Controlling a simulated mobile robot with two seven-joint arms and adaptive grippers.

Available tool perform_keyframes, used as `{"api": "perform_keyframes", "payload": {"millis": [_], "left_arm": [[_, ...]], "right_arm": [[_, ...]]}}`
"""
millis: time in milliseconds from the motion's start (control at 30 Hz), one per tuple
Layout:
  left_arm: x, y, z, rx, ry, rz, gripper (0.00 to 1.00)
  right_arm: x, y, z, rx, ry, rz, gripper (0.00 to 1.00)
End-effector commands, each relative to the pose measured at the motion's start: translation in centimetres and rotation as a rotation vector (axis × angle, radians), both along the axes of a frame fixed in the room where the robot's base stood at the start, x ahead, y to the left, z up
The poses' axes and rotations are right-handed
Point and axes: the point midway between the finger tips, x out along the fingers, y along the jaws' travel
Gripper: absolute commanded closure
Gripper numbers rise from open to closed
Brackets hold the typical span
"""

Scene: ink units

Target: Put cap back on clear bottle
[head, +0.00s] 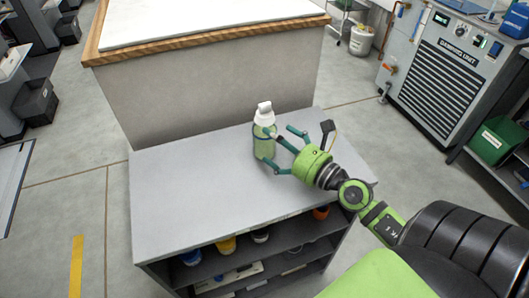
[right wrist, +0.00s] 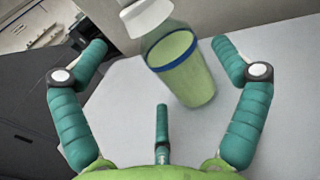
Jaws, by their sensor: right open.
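The clear bottle (head: 264,142) holds green liquid and stands upright near the back edge of the grey bench. A white cap-like piece (head: 264,112) sits at its top; I cannot tell whether it is fully seated. In the right wrist view the bottle (right wrist: 189,78) shows a blue band at the liquid's upper edge, and the white piece (right wrist: 147,16) is partly cut off by the frame. My right gripper (head: 280,147) is open, its teal fingers spread close to the bottle's right side. No grip on the bottle shows. My left gripper is not in view.
The grey bench top (head: 195,200) is clear left of the bottle. A shelf below (head: 215,268) holds several containers. A large wood-edged block (head: 210,90) stands behind the bench. A grey machine (head: 450,65) stands at the back right, away from the bench.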

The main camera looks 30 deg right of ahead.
Motion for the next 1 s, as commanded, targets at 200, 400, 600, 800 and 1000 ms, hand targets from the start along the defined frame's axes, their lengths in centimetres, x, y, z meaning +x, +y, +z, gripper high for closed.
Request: {"api": "perform_keyframes", "payload": {"millis": [200,400,600,800,1000], "left_arm": [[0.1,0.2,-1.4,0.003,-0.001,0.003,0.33],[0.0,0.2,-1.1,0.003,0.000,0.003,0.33],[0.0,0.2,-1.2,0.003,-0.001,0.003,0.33],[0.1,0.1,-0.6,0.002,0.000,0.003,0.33],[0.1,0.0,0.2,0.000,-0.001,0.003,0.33]], "right_arm": [[0.9,0.1,-2.0,0.002,-0.005,-0.002,0.03],[1.8,0.4,-2.3,0.001,-0.001,-0.001,0.03],[1.8,0.4,-2.3,0.001,-0.001,0.000,0.03],[2.8,0.6,-2.0,0.003,-0.002,-0.001,0.03],[5.8,1.2,-2.0,0.003,-0.004,-0.002,0.03]]}}
